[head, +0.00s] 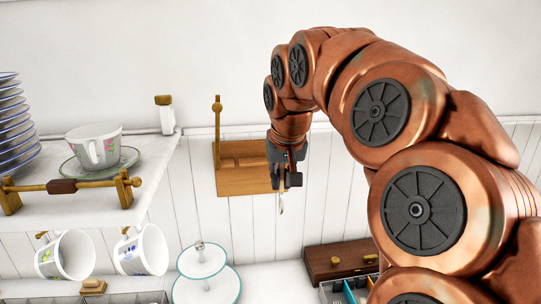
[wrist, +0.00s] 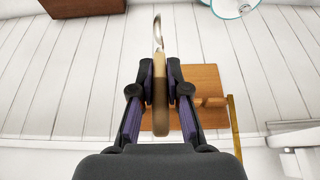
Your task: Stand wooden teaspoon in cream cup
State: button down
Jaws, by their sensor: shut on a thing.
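My gripper (head: 284,180) is in mid-air in front of the white panelled wall, right of the shelf. It is shut on the wooden teaspoon, whose wooden handle (wrist: 161,100) lies between the fingers and whose metal end (head: 281,203) hangs down below them. A pale cup (head: 95,150) with a floral pattern stands upright on a green-rimmed saucer (head: 72,172) on the shelf, left of my gripper and apart from it. Two pale patterned cups, one at left (head: 64,257) and one at right (head: 142,252), hang tilted under the shelf. Which one is the cream cup I cannot tell.
A stack of blue-rimmed plates (head: 12,125) stands left of the saucer. A wooden rail (head: 95,183) runs along the shelf's front. A wooden rack (head: 240,180) is on the wall behind my gripper. Below are a tiered stand (head: 208,285) and a brown box (head: 338,262).

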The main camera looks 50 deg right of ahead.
jog(key=w+d+p, duration=0.7)
jog(key=w+d, duration=0.3)
jog(key=w, duration=0.4)
jog(key=shift+w+d+r, duration=0.15)
jog(key=shift+d, duration=0.25)
jog(key=shift+f, duration=0.35)
jog(key=c, duration=1.2)
grip_release()
jog(key=shift+o, duration=0.2)
jog(key=shift+r+p, duration=0.2)
jog(key=shift+p, duration=0.45)
jog(key=shift+b, duration=0.4)
